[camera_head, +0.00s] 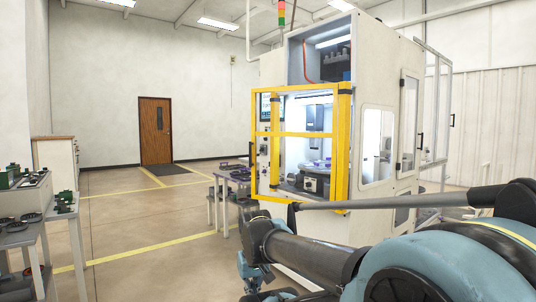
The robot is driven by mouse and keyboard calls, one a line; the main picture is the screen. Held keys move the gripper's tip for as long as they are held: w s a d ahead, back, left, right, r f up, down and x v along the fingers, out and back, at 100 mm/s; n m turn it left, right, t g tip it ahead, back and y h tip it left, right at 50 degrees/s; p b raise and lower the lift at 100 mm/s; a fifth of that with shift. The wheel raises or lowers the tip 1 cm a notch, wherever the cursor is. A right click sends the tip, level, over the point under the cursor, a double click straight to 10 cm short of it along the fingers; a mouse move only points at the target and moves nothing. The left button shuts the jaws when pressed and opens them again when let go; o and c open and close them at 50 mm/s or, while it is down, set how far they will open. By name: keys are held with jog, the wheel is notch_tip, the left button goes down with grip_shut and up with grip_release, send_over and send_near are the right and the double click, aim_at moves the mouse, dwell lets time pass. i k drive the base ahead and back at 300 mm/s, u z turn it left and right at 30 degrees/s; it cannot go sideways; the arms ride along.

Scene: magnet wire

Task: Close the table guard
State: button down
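The table guard (297,133) appears to be the yellow framed panel on the front of the tall white machine (385,95). It has a crossbar and open or clear panes. I cannot tell from this view whether it stands fully open or shut. Behind it, the lit work area shows a dark fixture and purple parts. My arm reaches from the lower right toward the machine's front. Its far end at the bottom centre is below and in front of the guard. My gripper's fingers cannot be made out clearly, and I see no contact with the guard.
A table with dark parts (240,173) stands left of the machine. Benches with green and grey parts (24,195) are at the far left. The floor (150,235) between them is clear, with yellow lines. A brown door (155,130) is at the back.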

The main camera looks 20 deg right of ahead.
aim_at(334, 135)
jog(key=u, duration=0.05)
jog(key=i, duration=1)
jog(key=z, duration=0.05)
